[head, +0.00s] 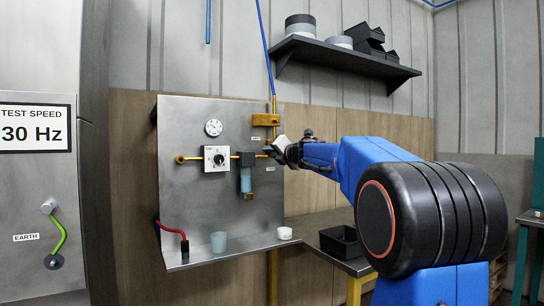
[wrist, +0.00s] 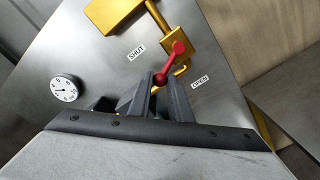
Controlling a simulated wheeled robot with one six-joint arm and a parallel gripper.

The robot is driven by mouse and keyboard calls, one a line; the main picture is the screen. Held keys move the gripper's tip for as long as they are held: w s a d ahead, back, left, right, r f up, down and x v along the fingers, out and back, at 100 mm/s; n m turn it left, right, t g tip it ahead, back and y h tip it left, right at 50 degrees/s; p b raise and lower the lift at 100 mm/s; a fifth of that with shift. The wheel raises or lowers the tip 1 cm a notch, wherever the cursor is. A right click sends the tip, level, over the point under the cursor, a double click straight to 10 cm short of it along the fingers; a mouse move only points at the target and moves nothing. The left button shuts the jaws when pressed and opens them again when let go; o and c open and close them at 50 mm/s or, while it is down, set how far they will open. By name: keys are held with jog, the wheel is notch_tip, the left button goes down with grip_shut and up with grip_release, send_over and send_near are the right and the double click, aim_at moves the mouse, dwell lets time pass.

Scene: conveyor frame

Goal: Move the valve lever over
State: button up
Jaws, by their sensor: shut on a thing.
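The red valve lever (wrist: 171,62) sits on a brass valve body (wrist: 176,40) on a grey metal panel in the wrist view. Its upper end lies on the valve body, and its lower-left end is between my gripper's fingers. My gripper (wrist: 162,82) is shut on that end. The lever points between the SHUT label (wrist: 136,53) on its left and the OPEN label (wrist: 200,84) on its right. In the head view my gripper (head: 272,151) is at the panel's right side and hides the lever.
The metal panel (head: 205,110) carries a round gauge (head: 213,128), a white dial box (head: 216,158) and a blue-bowled filter (head: 246,180). A dark shelf (head: 345,58) hangs above right.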

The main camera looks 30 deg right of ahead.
jog(key=shift+r, duration=0.25)
jog(key=shift+o, duration=0.3)
jog(key=shift+a+r, duration=0.25)
jog(key=shift+r, duration=0.45)
jog(key=o, duration=0.9)
jog(key=shift+s, duration=0.15)
